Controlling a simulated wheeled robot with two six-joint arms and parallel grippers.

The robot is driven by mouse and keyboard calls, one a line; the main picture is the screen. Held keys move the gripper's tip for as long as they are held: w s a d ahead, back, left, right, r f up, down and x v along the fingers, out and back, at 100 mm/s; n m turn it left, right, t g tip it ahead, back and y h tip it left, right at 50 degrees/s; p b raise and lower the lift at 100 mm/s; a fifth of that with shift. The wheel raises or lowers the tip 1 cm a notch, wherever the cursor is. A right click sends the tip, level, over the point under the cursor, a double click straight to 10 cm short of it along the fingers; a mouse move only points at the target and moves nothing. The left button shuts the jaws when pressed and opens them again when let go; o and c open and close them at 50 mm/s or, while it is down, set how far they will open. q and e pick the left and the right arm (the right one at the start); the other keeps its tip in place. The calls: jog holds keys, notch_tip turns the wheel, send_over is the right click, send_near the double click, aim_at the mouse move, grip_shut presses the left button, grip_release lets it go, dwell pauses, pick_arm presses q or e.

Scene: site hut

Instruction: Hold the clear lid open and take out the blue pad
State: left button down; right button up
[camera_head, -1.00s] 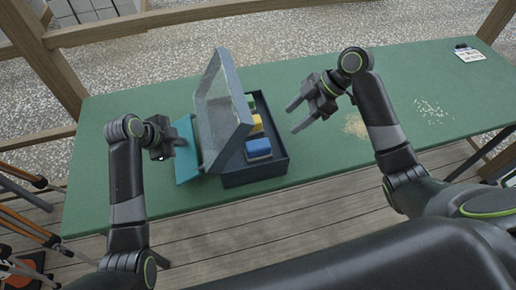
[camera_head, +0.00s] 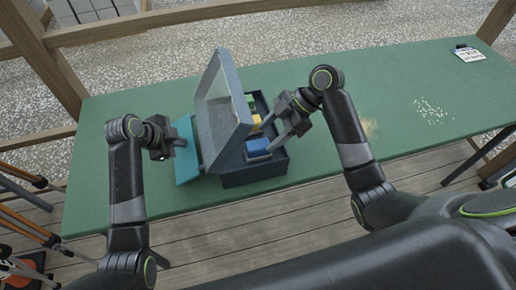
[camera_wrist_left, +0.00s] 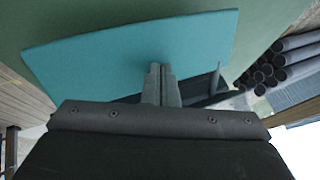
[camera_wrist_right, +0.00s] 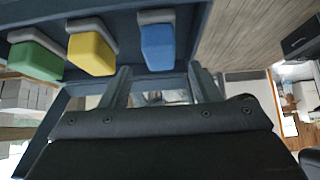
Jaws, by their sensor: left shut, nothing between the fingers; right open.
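A dark box (camera_head: 275,178) stands on the green table with its clear lid (camera_head: 218,108) raised and tilted to the left. Inside are a blue pad (camera_head: 257,147), a yellow pad (camera_head: 256,122) and a green pad (camera_head: 251,101) in a row. The right wrist view shows the blue pad (camera_wrist_right: 158,45), yellow pad (camera_wrist_right: 90,52) and green pad (camera_wrist_right: 36,60). My left gripper (camera_head: 184,143) is shut and empty, left of the lid by a teal panel (camera_head: 184,165). My right gripper (camera_head: 272,140) is open over the box, its fingers near the blue pad, not around it.
Pale grains (camera_head: 430,111) lie on the right part of the green table (camera_head: 400,80). A small card (camera_head: 469,54) with a dark item lies at the far right corner. The table right of the box is mostly clear.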

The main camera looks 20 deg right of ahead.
aim_at(259, 144)
jog(key=shift+x, duration=2.75)
jog(key=c, duration=0.9)
jog(key=shift+c, duration=0.2)
jog(key=shift+r, duration=4.5)
jog(key=s+d, duration=1.2)
jog(key=s, duration=0.2)
